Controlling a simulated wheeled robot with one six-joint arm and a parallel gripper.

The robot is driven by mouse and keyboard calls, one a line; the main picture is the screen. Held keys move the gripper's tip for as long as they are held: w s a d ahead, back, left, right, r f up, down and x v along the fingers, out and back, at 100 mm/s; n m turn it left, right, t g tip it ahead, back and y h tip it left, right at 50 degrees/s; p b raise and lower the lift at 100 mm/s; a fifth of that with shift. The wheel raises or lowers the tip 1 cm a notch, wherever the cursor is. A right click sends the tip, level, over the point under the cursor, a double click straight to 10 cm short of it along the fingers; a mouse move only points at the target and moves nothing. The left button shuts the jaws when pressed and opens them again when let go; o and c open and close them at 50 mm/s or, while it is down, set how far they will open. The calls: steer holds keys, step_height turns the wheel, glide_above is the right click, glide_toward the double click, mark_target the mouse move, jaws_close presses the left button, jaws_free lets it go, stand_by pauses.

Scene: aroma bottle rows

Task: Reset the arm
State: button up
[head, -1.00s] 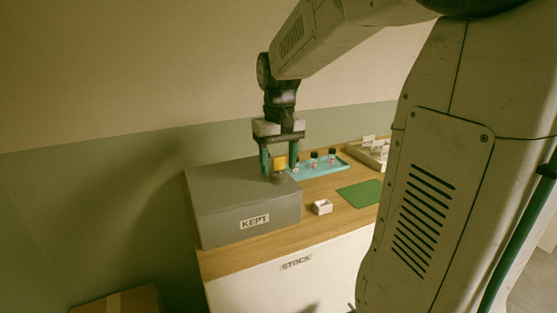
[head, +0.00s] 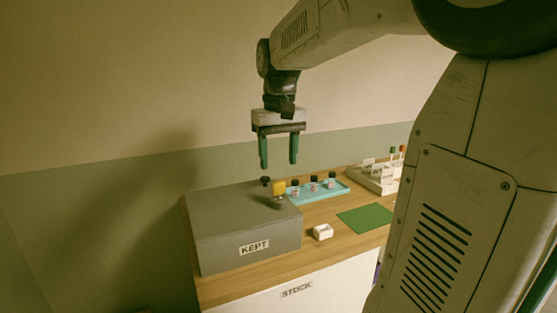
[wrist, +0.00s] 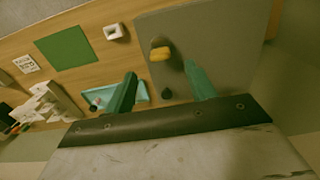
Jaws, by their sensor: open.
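My gripper (head: 279,164) is open and empty, its two green fingers pointing down above the grey KEPT box (head: 222,232). It also shows in the wrist view (wrist: 160,88). On the box's top, near its right edge, stands a small item with a yellow upper part (head: 279,188); the yellow part shows in the wrist view (wrist: 160,54) too. A dark-capped item (head: 265,182) shows just behind it, partly hidden. My fingers are clear of both, with a gap between the fingertips and the box top.
A turquoise tray (head: 338,188) with several dark-capped bottles lies right of the box. A green mat (head: 365,218), a small white holder (head: 322,232) and a cream rack (head: 372,184) are on the wooden counter. The air around my gripper is clear.

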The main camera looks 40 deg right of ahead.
stand_by(0.3)
steer(key=shift+f, duration=0.2)
steer(key=s+a+f+n, duration=0.1)
steer(key=s+a+f, duration=0.2)
steer(key=s+a, duration=0.2)
steer(key=s+a+f+n+t, duration=0.1)
steer(key=s+a, duration=0.3)
steer(key=s, duration=0.4)
steer(key=s+a+f+n, duration=0.1)
steer(key=s+a+f, duration=0.3)
steer(key=s+a, duration=0.1)
steer(key=shift+s+a+f, duration=0.3)
steer(key=shift+s+f, duration=0.05)
steer(key=shift+s, duration=0.35)
